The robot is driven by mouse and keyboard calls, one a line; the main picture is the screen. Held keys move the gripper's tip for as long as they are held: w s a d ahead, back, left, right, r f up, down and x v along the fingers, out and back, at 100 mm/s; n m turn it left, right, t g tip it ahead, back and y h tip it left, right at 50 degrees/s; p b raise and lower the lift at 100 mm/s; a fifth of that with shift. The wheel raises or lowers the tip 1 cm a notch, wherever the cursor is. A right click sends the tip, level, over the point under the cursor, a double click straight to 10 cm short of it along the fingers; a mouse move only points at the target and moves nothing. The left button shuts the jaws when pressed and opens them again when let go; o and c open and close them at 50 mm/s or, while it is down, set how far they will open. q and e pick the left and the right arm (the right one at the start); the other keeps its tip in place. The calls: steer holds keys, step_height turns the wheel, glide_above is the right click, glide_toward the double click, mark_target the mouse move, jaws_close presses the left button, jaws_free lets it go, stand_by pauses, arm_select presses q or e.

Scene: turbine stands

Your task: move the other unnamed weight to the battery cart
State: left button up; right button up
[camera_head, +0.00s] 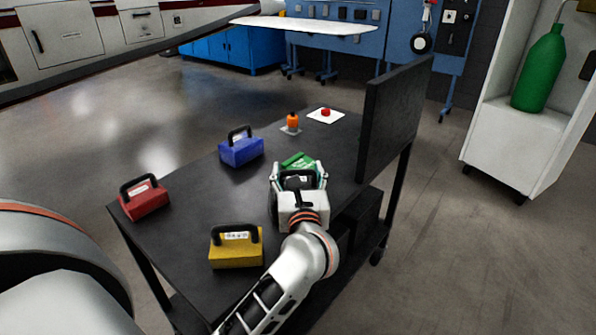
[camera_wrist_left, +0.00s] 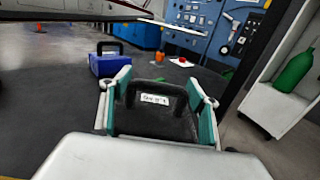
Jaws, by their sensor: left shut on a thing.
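My left gripper (camera_head: 299,179) is shut on a black weight (camera_head: 296,183) over the right part of a dark cart top (camera_head: 185,235). The left wrist view shows the black weight (camera_wrist_left: 150,122) with its handle and white label between the gripper's two teal-padded fingers (camera_wrist_left: 158,88). I cannot tell whether its underside touches the cart top. A green thing (camera_head: 299,160) shows just behind the gripper, partly hidden. A blue weight (camera_head: 241,150), a red weight (camera_head: 144,199) and a yellow weight (camera_head: 236,250) stand on the cart top. My right gripper is out of view.
A dark upright panel (camera_head: 395,115) borders the cart's right side. An orange object (camera_head: 292,121) and a red button on a white plate (camera_head: 325,115) sit at the back. A white stand (camera_head: 515,140) with a green bottle (camera_head: 540,70) is at right. The middle of the cart top is bare.

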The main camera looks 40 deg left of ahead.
arm_select(q)
steer(key=shift+r, duration=0.2)
steer(key=o, duration=1.8)
steer(key=shift+s, duration=0.1)
steer(key=shift+f, duration=0.15)
steer(key=shift+o, duration=1)
steer(key=shift+f, duration=0.3)
steer(key=shift+r, duration=0.1)
